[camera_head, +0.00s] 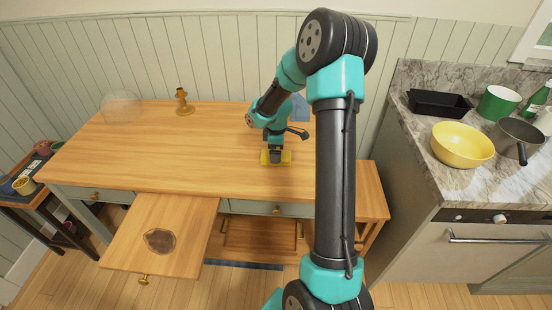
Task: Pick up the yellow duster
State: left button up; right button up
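The yellow duster (286,158) lies on the wooden tabletop, right of the table's middle. Only its left and right ends show, since my gripper covers its centre. My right gripper (275,158) is directly over the duster, pointing down, with its fingertips at or very near it. I cannot tell whether the fingers are closed on the duster. My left gripper is not in view.
The wooden table (130,158) is mostly clear. A clear dome (121,107) and a brown candlestick-like object (183,101) stand at its back left. A yellow bowl (462,145) sits on the right counter.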

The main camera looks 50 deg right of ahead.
jog(key=shift+w+f, duration=0.1)
jog(key=shift+f, duration=1.75)
jog(key=shift+c, duration=0.5)
jog(key=c, duration=0.9)
